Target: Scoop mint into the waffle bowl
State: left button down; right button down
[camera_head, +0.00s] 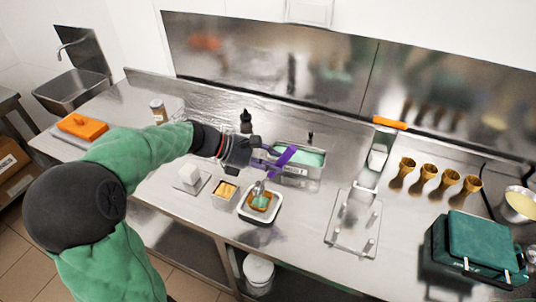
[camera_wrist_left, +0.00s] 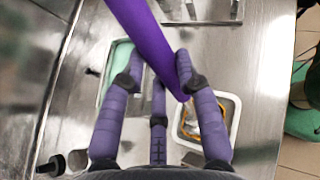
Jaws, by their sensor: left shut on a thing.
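My left gripper (camera_head: 258,155) is shut on the purple handle of a scoop (camera_head: 284,156). The handle also crosses the left wrist view (camera_wrist_left: 150,35) between the fingers. The scoop's metal head hangs low over the waffle bowl (camera_head: 262,209), a brown bowl in a white square dish (camera_head: 246,215). Green mint (camera_head: 260,201) shows at the bowl; I cannot tell whether it lies in the bowl or still touches the scoop. In the left wrist view the bowl (camera_wrist_left: 222,128) is partly hidden by a finger. The mint tub (camera_head: 300,173), a steel pan of green ice cream, stands just behind the bowl.
A small container of yellow pieces (camera_head: 225,192) and a white block (camera_head: 189,174) stand left of the bowl. A dark bottle (camera_head: 246,121) stands behind the gripper. A steel stand (camera_head: 354,222), several golden cups (camera_head: 428,174) and a green box (camera_head: 478,245) are to the right.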

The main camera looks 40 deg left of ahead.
pick_arm(q)
jog(key=w+d+f+g+y+p, duration=0.5)
jog(key=g+y+p, duration=0.2)
jog(key=p, duration=1.7)
jog(key=shift+d+y, duration=0.2)
jog(key=shift+y, duration=0.3)
dwell(0.8)
jog(key=shift+d, duration=0.1)
dwell(0.4)
